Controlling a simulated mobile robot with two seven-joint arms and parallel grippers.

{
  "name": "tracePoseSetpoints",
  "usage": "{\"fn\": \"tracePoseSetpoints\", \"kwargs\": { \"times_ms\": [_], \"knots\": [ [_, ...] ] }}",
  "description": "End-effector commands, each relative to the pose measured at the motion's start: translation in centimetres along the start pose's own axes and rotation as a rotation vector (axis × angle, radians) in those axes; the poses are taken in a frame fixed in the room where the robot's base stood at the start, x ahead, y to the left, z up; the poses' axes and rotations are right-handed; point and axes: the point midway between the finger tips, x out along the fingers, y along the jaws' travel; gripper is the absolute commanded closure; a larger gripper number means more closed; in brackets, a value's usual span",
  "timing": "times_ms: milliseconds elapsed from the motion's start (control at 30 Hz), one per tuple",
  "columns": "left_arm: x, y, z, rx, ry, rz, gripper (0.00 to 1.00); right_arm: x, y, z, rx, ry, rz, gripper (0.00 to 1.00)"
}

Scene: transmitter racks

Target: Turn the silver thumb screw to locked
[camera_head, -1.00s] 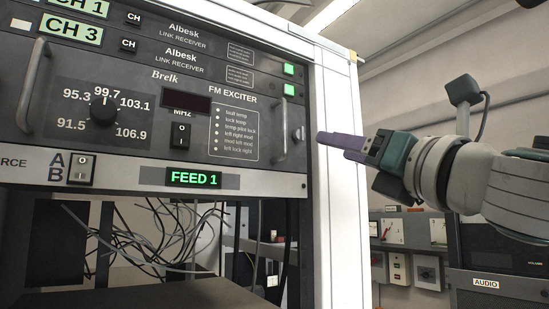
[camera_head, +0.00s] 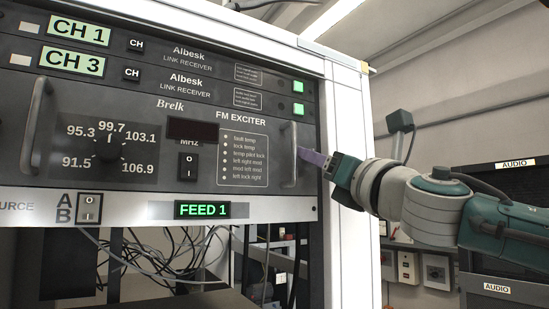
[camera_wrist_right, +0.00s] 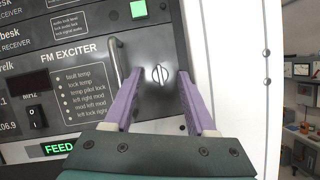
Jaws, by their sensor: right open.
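The silver thumb screw (camera_wrist_right: 160,74) sits on the dark FM exciter panel (camera_wrist_right: 150,98), right of the panel's handle. In the right wrist view its slot looks close to upright. My right gripper (camera_head: 304,154) reaches the panel's right edge; its purple fingers hide the screw in the head view. In the wrist view the right gripper (camera_wrist_right: 159,77) is open, with one finger on each side of the screw and a gap to both. I cannot tell whether the fingertips touch the panel. My left gripper is not in view.
A panel handle (camera_head: 289,155) stands close left of the fingers, and the white rack post (camera_head: 350,230) is close right. Link receivers are above, and the FEED 1 display (camera_head: 202,210) is below. Loose cables (camera_head: 165,250) hang underneath.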

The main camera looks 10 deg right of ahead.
Motion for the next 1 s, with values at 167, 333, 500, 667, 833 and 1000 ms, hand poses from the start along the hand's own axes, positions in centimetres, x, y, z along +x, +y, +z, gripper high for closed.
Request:
{"fn": "tracePoseSetpoints", "kwargs": {
  "times_ms": [167,333,500,667,833,1000],
  "knots": [
    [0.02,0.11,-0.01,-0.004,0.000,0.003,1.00,-0.02,-0.01,0.01,0.000,0.000,0.000,0.47],
    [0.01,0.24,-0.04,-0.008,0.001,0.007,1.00,-0.03,-0.03,0.01,0.000,0.000,-0.001,0.66],
    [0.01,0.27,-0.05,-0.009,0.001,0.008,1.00,-0.03,-0.03,0.01,0.000,0.000,-0.001,0.85],
    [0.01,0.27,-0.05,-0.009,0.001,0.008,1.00,-0.04,-0.04,0.01,0.000,0.000,-0.001,1.00],
    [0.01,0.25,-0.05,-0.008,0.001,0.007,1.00,-0.04,-0.04,0.01,0.000,0.000,-0.001,1.00],
    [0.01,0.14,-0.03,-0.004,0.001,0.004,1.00,-0.04,-0.04,0.02,0.002,0.000,-0.002,1.00]
  ]
}}
